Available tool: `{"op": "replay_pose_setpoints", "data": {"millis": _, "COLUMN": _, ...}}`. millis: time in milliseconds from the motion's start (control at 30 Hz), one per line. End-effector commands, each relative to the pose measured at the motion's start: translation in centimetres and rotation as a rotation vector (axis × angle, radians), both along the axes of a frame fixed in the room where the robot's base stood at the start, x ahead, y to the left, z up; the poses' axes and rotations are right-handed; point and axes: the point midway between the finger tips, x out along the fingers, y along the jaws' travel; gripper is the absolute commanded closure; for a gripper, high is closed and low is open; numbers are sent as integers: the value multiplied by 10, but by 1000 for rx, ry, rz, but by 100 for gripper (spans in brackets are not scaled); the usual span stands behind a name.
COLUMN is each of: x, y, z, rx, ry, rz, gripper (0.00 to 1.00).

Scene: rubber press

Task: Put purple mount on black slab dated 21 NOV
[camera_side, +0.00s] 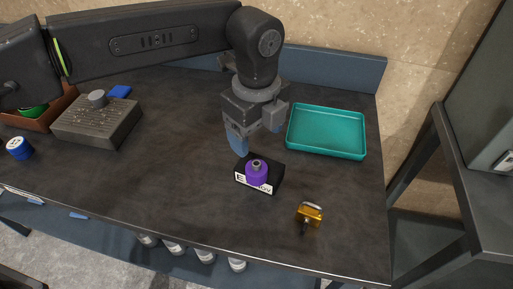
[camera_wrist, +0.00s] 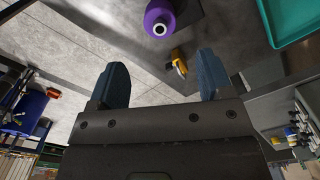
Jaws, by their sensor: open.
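The black slab (camera_side: 271,166) lies on the dark table in the side view, with a white label on its front. Only an "E" and the end of "NOV" show on the label. The purple mount (camera_side: 258,175), upright with a metal top, covers the middle of the label. I cannot tell whether it touches the slab. It also shows at the top edge of the wrist view (camera_wrist: 159,17). My gripper (camera_side: 256,138) is open and empty above and behind the mount and slab. Both blue fingers stand apart in the wrist view (camera_wrist: 162,78).
A teal tray (camera_side: 327,152) lies to the right. A gold and silver part (camera_side: 309,215) sits near the front right. A grey block with a knob (camera_side: 98,125), a blue-and-white cylinder (camera_side: 19,149) and a brown box stand at the left. The table between is clear.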

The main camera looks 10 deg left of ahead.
Motion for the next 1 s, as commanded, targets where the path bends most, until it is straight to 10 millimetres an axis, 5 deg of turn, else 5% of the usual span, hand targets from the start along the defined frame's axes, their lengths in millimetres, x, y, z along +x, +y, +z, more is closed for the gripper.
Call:
{"op": "replay_pose_setpoints", "data": {"millis": 433, "x": 0, "y": 1, "z": 16, "rx": 0, "ry": 0, "rz": 3, "gripper": 27}}
{"op": "replay_pose_setpoints", "data": {"millis": 567, "x": 4, "y": 18, "z": 31, "rx": -13, "ry": -14, "rz": 81, "gripper": 27}}
{"op": "replay_pose_setpoints", "data": {"millis": 767, "x": 5, "y": 102, "z": 85, "rx": -77, "ry": -76, "rz": 455, "gripper": 27}}
{"op": "replay_pose_setpoints", "data": {"millis": 1000, "x": -37, "y": 217, "z": 125, "rx": -190, "ry": -157, "rz": 1006, "gripper": 27}}
